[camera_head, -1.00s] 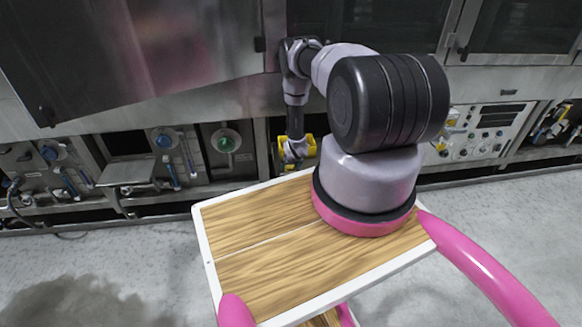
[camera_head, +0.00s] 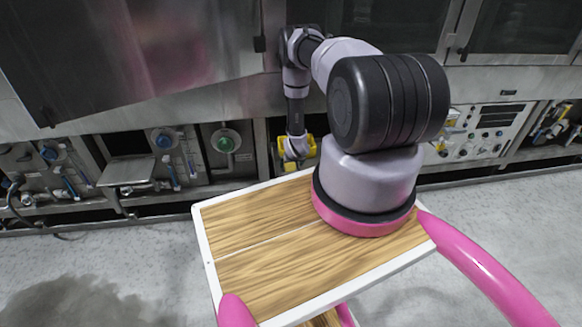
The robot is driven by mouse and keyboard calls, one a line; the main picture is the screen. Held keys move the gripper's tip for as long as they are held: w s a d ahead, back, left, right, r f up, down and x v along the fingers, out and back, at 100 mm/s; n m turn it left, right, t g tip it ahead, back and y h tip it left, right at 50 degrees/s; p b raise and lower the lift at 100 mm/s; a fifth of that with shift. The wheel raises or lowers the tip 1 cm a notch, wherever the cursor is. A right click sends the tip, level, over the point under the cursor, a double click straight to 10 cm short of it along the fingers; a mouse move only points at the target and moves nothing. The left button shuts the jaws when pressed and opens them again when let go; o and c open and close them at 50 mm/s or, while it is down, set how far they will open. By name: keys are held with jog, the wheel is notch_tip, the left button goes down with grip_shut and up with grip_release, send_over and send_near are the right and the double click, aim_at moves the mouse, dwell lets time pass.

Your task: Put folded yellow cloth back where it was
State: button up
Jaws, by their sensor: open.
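A yellow object (camera_head: 311,146) shows in the head view, low in a dark opening of the steel machine, partly behind my wrist. I cannot tell whether it is the folded cloth or a part of the machine. My gripper (camera_head: 293,163) points away and down in front of this opening, open, at the end of my arm. Its fingers are small and mostly hidden, so contact with the yellow object cannot be told. No other folded yellow cloth can be made out.
The machine's steel front spans the back, with a green knob (camera_head: 225,144), blue-handled valves and a small metal shelf (camera_head: 127,172) left of the gripper. A white control panel (camera_head: 485,130) is at the right. Grey floor (camera_head: 110,255) lies open in front.

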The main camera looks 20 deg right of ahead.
jog(key=w+a+r, duration=0.1)
jog(key=w+r, duration=0.2)
jog(key=r, duration=0.9)
jog(key=w+a+r, duration=0.1)
jog(key=w+r, duration=0.1)
jog(key=r, duration=1.1)
jog(key=s+a+r+m+y, duration=0.1)
jog(key=a+r, duration=0.1)
jog(key=r, duration=1.1)
jog(key=s+a+r, duration=0.2)
jog(key=a+r, duration=0.1)
jog(key=r, duration=1)
jog(key=s+a+r+y, duration=0.1)
jog(key=s+a+r, duration=0.2)
jog(key=s+r, duration=0.5)
jog(key=s+a+r, duration=0.2)
jog(key=s+r, duration=0.4)
jog(key=r, duration=0.4)
jog(key=s+a+r, duration=0.2)
jog(key=s, duration=0.5)
jog(key=s+a+r+y, duration=0.1)
jog(key=s+r, duration=0.1)
jog(key=s, duration=0.6)
jog(key=s+a+r+y, duration=0.1)
jog(key=s+a+r, duration=0.1)
jog(key=s, duration=0.5)
jog(key=shift+s+a+r+t, duration=0.3)
jog(key=shift+r, duration=0.2)
